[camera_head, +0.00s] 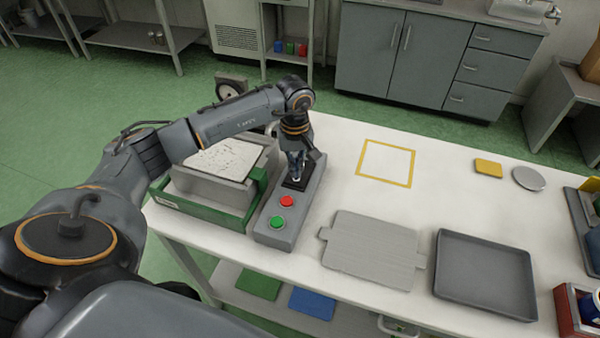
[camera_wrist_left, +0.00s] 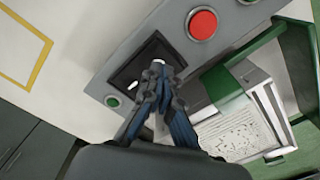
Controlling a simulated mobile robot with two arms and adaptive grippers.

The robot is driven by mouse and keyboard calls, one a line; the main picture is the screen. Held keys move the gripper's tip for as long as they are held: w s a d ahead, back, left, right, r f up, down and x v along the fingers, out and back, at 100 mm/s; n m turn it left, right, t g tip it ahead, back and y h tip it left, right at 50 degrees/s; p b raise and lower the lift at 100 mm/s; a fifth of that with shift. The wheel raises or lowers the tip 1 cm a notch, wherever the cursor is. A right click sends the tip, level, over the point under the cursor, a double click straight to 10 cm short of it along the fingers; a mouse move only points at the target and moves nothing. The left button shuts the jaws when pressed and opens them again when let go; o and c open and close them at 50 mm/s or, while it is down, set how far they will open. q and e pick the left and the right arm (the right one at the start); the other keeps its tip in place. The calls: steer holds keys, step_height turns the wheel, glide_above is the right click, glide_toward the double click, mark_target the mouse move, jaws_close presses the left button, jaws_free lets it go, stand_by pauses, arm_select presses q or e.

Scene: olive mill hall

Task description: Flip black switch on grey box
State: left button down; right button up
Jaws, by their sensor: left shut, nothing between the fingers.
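The grey box (camera_head: 267,236) stands on the white table, long and narrow, with a red button (camera_head: 287,201) and a green button (camera_head: 278,223) on its top. At its far end is a black switch plate (camera_head: 291,185), partly hidden by my gripper. In the left wrist view the black plate (camera_wrist_left: 128,78) and the red button (camera_wrist_left: 202,24) show on the grey box (camera_wrist_left: 240,20). My left gripper (camera_head: 296,179) is shut and empty, its fingertips right over the black plate. It also shows in the left wrist view (camera_wrist_left: 158,68). I cannot tell whether the tips touch the switch. My right gripper is not in view.
A green crate (camera_head: 205,210) with a grey block in it stands left of the box. A grey board (camera_head: 370,252) and a dark tray (camera_head: 485,275) lie to the right. The yellow-outlined square (camera_head: 386,180) on the table is clear.

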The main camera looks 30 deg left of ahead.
mark_target(296, 179)
arm_select(q)
steer(key=shift+f+b, duration=1.05)
steer(key=shift+f, duration=0.05)
stand_by(0.9)
steer(key=shift+r, duration=0.1)
steer(key=shift+r+p, duration=1.7)
steer(key=shift+r, duration=1.75)
